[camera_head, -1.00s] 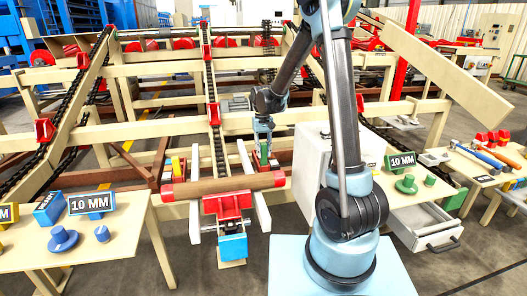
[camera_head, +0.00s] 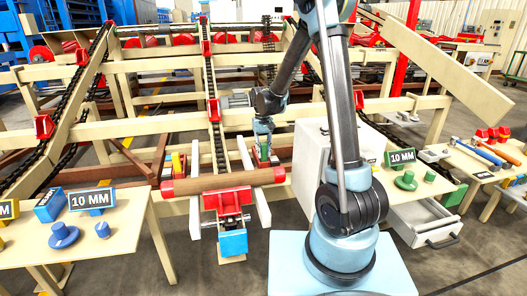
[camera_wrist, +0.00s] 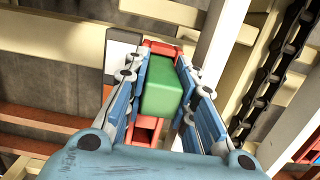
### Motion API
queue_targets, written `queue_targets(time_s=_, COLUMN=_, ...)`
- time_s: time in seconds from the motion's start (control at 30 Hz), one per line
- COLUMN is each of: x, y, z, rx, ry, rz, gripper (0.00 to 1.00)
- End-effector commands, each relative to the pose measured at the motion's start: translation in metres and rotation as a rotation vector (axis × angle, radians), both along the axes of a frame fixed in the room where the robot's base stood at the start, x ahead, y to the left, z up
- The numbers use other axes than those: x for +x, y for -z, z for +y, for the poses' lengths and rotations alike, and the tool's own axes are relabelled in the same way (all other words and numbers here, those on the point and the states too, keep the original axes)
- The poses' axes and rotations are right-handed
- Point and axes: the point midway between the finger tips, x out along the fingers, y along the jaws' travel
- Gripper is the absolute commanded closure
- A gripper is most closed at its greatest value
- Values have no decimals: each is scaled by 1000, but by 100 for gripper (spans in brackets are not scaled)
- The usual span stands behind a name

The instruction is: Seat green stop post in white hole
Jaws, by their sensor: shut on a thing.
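My gripper (camera_head: 263,148) is shut on the green stop post (camera_wrist: 165,88), a block-like green piece held between the blue finger pads in the wrist view. In the head view the gripper points down behind the right end of the brown log. A red part (camera_wrist: 160,47) shows just beyond the post, and more red shows below it. A white patch (camera_wrist: 122,47) lies left of the fingers, partly hidden. I cannot make out the white hole, nor tell whether the post touches anything.
The log (camera_head: 222,182) with red ends lies across two white rails in front of the gripper. A yellow post (camera_head: 178,163) stands left of it. The left table (camera_head: 120,227) holds blue pieces. A white cabinet (camera_head: 312,150) stands close right of the gripper.

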Motion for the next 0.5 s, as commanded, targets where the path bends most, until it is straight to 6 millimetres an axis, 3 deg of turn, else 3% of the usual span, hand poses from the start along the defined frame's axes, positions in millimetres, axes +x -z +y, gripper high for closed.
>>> queue_targets(time_s=0.1, x=0, y=2, z=0, rx=0, ry=0, rz=0, gripper=100)
queue_targets(time_s=0.13, x=0, y=2, z=0, rx=0, ry=0, rz=0, gripper=71)
queue_targets(time_s=0.2, x=0, y=2, z=0, rx=0, ry=0, rz=0, gripper=55)
queue_targets(time_s=0.5, x=0, y=2, z=0, rx=0, ry=0, rz=0, gripper=52)
